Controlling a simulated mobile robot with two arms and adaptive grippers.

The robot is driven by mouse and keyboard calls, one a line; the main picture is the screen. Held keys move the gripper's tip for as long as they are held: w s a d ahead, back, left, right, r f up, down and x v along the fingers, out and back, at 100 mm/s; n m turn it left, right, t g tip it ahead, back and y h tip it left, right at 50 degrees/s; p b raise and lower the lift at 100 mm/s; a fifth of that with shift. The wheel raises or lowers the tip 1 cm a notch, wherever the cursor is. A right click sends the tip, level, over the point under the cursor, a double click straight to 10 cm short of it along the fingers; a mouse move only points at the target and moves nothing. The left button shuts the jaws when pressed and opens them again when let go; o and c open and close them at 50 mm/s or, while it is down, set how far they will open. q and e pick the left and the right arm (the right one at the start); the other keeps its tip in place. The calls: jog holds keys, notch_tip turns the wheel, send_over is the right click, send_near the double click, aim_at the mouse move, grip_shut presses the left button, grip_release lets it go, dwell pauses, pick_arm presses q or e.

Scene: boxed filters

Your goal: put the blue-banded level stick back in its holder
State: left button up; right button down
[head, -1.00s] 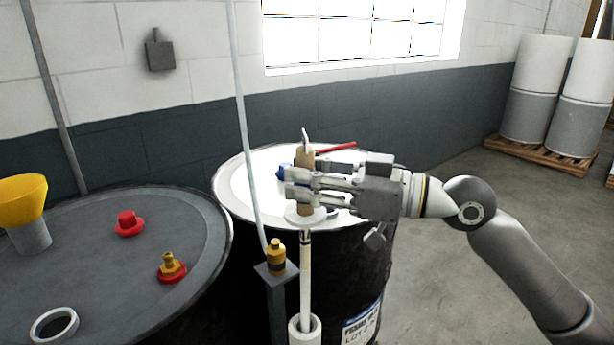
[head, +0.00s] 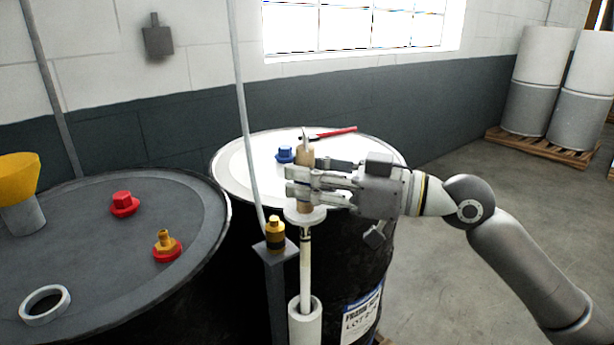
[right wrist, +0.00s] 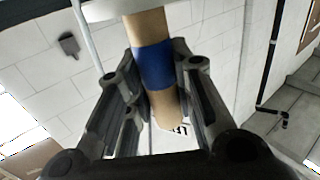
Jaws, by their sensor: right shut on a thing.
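The level stick has a tan handle (head: 306,158), a white disc (head: 305,215) below it and a thin pale rod (head: 305,262). It stands about upright. My right gripper (head: 303,184) is shut on the handle from the right. In the right wrist view the fingers stand either side of the handle, and its blue band (right wrist: 155,67) shows between them. The holder is a white tube (head: 305,325) at the lower middle. The rod runs down into its mouth, so its lower end is hidden. The disc is well above the tube mouth. My left gripper is out of view.
A white-topped drum (head: 240,180) stands behind, with a blue cap (head: 285,154) and a red-handled tool (head: 335,132) on it. A thin pole (head: 246,130) and a post with a brass fitting (head: 275,235) stand close left. A dark drum (head: 90,225) fills the left.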

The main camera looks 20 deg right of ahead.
aim_at(314, 210)
notch_tip(314, 210, down, 2)
jog(key=shift+f+b, duration=0.15)
jog(key=shift+b, duration=0.75)
notch_tip(314, 210, down, 2)
jog(key=shift+d+b, duration=0.1)
jog(key=shift+b, duration=0.8)
jog(key=shift+f+b, duration=0.6)
jog(key=shift+f, duration=0.05)
jog(key=shift+f+b, duration=0.95)
jog(key=shift+f, duration=0.2)
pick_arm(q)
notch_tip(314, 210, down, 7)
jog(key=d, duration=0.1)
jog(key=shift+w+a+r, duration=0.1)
